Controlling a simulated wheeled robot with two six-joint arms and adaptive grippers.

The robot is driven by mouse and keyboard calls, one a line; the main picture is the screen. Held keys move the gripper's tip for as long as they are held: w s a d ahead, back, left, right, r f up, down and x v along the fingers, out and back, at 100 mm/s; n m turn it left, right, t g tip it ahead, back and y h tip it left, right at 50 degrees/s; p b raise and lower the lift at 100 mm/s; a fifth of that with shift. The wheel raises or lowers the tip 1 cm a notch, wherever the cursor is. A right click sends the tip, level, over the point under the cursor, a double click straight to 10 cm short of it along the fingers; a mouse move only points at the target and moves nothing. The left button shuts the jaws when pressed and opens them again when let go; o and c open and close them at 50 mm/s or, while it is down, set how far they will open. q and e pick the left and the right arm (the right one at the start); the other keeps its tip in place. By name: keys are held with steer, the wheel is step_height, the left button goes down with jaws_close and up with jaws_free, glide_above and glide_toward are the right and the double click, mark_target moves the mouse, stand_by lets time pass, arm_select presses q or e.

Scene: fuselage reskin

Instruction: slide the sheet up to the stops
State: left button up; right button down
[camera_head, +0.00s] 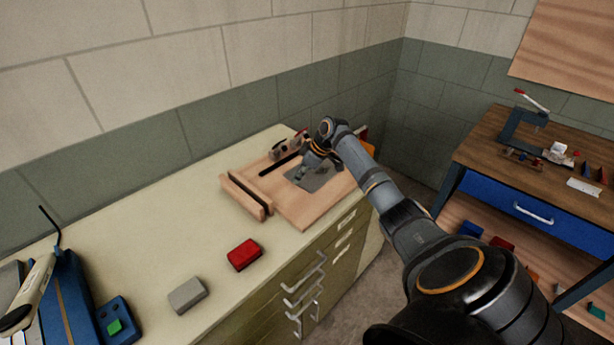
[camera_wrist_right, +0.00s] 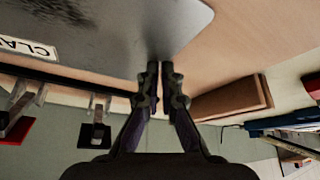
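The grey metal sheet (camera_head: 319,180) lies on a tan wooden board (camera_head: 308,213) at the back of the counter. In the right wrist view the sheet (camera_wrist_right: 110,25) fills the upper left, with a white label partly cut off. My right gripper (camera_head: 309,168) is over the sheet. In the wrist view its fingers (camera_wrist_right: 160,66) are together, with only a thin gap and nothing seen between them. Their tips are at the sheet's edge; contact cannot be told. A dark bar (camera_head: 280,164) lies along the board. My left gripper is not in view.
A wooden block with a dark strip (camera_head: 247,197) stands at the board's left. A red block (camera_head: 244,254) and a grey block (camera_head: 187,295) lie on the counter. A blue tool (camera_head: 70,300) is at lower left. A workbench (camera_head: 475,150) stands at right.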

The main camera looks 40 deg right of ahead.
steer(key=shift+d+f, duration=0.2)
steer(key=shift+d, duration=0.45)
steer(key=shift+d, duration=0.1)
steer(key=shift+d+b, duration=0.3)
steer(key=shift+b, duration=0.05)
